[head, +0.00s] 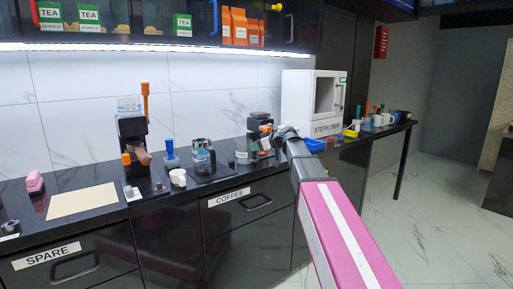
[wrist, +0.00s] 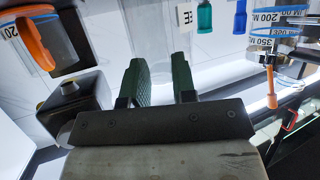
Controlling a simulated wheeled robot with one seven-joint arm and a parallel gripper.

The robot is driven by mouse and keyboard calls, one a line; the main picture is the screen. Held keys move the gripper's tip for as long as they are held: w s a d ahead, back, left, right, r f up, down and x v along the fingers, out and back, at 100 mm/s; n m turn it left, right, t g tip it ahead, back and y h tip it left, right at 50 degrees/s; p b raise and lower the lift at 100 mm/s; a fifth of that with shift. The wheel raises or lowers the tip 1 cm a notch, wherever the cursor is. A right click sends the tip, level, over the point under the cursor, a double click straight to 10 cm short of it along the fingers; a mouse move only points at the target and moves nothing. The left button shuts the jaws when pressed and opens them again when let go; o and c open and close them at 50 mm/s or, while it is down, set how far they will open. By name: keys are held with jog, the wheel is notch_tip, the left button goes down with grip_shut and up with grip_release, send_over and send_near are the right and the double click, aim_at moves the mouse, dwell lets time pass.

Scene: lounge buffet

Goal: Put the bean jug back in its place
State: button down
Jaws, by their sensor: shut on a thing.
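My gripper (head: 275,137) is above the right part of the black counter, in front of a dark machine. In the wrist view its two green fingers (wrist: 160,72) are shut on a clear, see-through thing (wrist: 152,38), which I take to be the bean jug. Its outline is faint, and its contents cannot be made out. In the head view, my gripper and arm largely hide it. I cannot tell whether it touches the counter.
The dark machine (head: 259,124) stands behind my gripper, and a white sterilizer (head: 299,98) to its right. A measuring jug (head: 202,157), a white cup (head: 178,178) and a grinder (head: 131,131) stand left. A beige mat (head: 82,201) lies bare.

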jog(key=shift+f, duration=0.1)
jog(key=c, duration=0.9)
grip_release()
jog(key=v, duration=1.2)
jog(key=s+f+m+g+h, duration=0.2)
jog(key=s+f+m+h, duration=0.15)
jog(key=f, duration=1.15)
jog(key=s+d+f+m+g+h, duration=0.1)
jog(key=s+d+f+m+h, duration=0.1)
jog(key=s+f, duration=0.5)
jog(key=s+d+f+m+g+h, duration=0.2)
jog(key=s+f, duration=0.5)
jog(key=f, duration=0.5)
jog(key=s+d+f+m+g+h, duration=0.2)
jog(key=s+d+f+m+h, duration=0.2)
jog(key=s+f, duration=0.4)
jog(key=shift+s+d+f, duration=0.1)
jog(key=shift+d+f, duration=0.05)
jog(key=shift+f, duration=0.5)
jog(key=shift+d+f, duration=0.1)
jog(key=shift+f, duration=0.55)
